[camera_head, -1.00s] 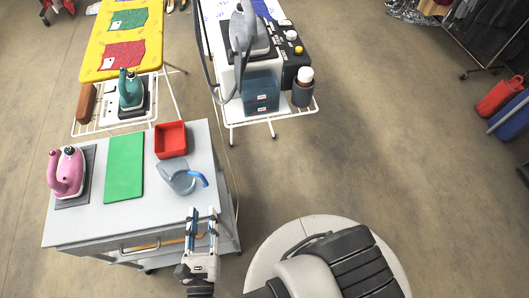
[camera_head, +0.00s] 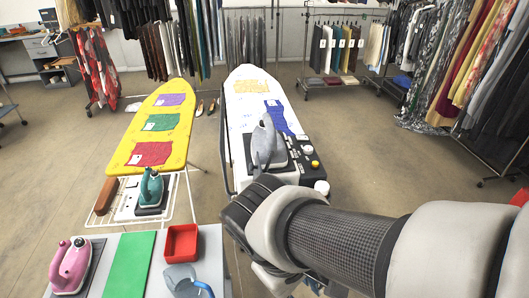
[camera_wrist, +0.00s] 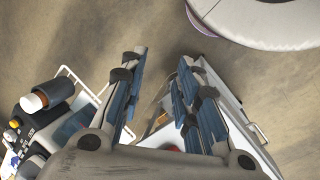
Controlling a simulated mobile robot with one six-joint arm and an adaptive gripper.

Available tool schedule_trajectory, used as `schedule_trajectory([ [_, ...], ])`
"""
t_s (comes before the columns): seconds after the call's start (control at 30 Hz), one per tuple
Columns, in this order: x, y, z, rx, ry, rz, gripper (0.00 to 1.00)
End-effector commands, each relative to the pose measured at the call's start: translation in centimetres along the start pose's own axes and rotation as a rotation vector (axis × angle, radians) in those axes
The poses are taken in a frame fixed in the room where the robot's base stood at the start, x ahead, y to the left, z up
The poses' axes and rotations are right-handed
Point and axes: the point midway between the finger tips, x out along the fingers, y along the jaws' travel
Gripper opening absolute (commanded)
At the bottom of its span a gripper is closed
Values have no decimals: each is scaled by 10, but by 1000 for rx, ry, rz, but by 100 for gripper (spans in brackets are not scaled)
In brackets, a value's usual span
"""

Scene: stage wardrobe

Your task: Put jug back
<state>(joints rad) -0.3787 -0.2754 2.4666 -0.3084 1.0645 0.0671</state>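The clear jug with a blue handle (camera_head: 180,280) stands on the grey cart (camera_head: 212,240) at the bottom of the head view, partly cut off by the frame's lower edge. It is just below a red open box (camera_head: 181,243). My gripper (camera_wrist: 163,58) shows in the wrist view with its two fingers apart and nothing between them but floor and part of a pale cart surface behind. I cannot make out the jug in the wrist view.
A pink iron (camera_head: 70,263) and a green mat (camera_head: 130,265) are on the cart. Behind it are a yellow ironing board (camera_head: 155,130) with a teal iron (camera_head: 152,187), and a white board (camera_head: 240,105) with a grey iron (camera_head: 265,145). Floor on the right is open.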

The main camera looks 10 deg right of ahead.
Motion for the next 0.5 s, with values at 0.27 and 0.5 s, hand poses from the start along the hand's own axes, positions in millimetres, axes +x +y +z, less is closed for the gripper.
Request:
schedule_trajectory([
  [0.27,-46,23,16,435,355,-159,29],
  [0.5,-60,28,18,531,453,-180,29],
])
